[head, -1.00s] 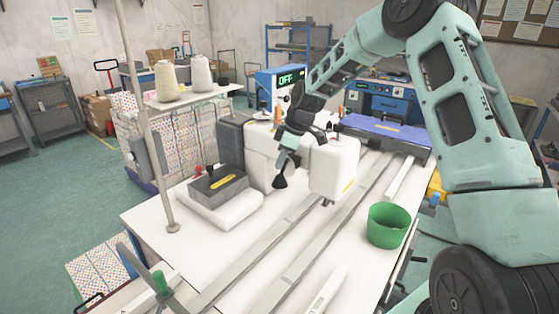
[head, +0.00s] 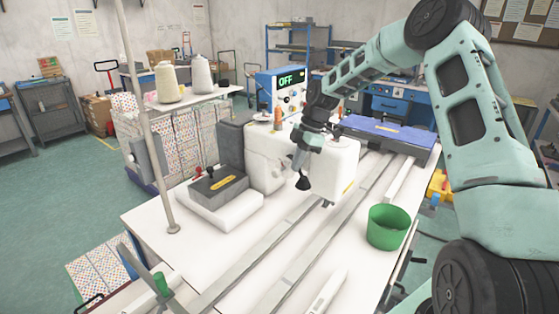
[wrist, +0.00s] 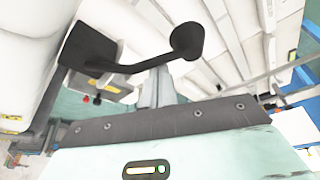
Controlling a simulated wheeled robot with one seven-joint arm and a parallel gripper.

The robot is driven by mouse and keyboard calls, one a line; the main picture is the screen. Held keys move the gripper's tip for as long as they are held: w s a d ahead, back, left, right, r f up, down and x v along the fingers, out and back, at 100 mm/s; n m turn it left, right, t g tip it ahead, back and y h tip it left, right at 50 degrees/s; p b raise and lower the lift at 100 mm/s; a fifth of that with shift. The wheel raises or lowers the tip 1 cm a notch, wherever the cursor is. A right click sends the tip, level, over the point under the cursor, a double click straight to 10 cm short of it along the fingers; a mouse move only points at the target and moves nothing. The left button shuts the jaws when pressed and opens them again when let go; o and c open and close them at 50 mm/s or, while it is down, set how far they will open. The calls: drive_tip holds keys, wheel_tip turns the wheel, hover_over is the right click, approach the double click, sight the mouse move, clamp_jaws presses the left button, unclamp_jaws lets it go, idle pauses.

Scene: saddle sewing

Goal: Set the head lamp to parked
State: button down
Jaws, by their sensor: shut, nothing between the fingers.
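The head lamp (head: 303,183) shows in the head view as a small black cone in front of the white sewing machine head (head: 335,165). In the wrist view a black arm with a rounded end (wrist: 187,41) reaches out from a black block on the white machine body; it looks like the same lamp. My gripper (head: 298,160) is at the lamp, just above the cone in the head view. In the wrist view my grey fingers (wrist: 158,85) are shut and empty, close by the black arm and partly behind it. I cannot tell whether they touch it.
A blue control box (head: 285,88) behind the machine reads OFF. A green bin (head: 387,228) stands on the white table at right. A grey box with red and black knobs (head: 218,186) is left of the machine. Metal rails cross the table front. A pole (head: 158,130) rises at left.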

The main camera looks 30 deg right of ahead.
drive_tip(key=shift+s+d+n+g, duration=0.1)
drive_tip(key=shift+d+n+g, duration=0.1)
drive_tip(key=shift+d+n, duration=0.65)
drive_tip(key=shift+s+d+n+g, duration=0.1)
drive_tip(key=shift+d+n+g, duration=0.2)
drive_tip(key=shift+d, duration=0.95)
